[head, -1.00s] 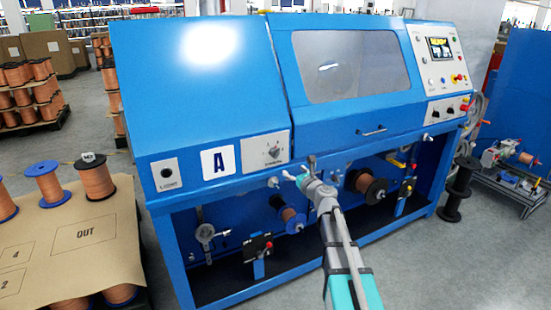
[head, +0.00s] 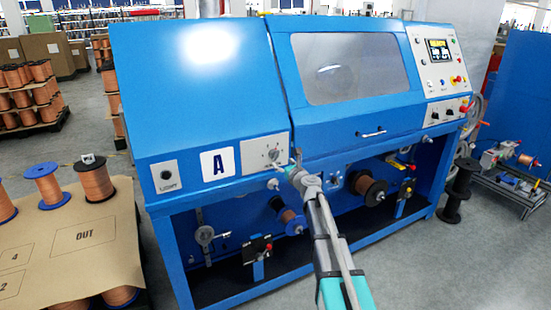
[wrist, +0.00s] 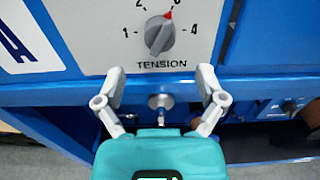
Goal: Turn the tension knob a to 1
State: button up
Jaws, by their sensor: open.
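The tension knob a (wrist: 160,36) is a grey dial on a pale plate above the word TENSION, on the front of the blue machine. Its red-tipped pointer aims up and slightly right, between the 2 and the 4, near where the scale is cut off at the top. The 1 is at its left. In the head view, the knob (head: 273,155) sits right of the "A" label. My gripper (wrist: 160,76) is open and empty, fingers spread below the knob and apart from it. In the head view my gripper (head: 291,168) is just right of and below the knob.
A metal fitting (wrist: 161,101) projects from the blue panel below the knob, between my fingers in the wrist view. A light knob (head: 166,175) is left of the "A" label (head: 217,163). Copper spools (head: 287,215) hang in the open bay below. A table (head: 80,235) with spools stands at left.

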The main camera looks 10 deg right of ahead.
aim_at(277, 157)
jog(key=shift+x, duration=3)
jog(key=c, duration=1.2)
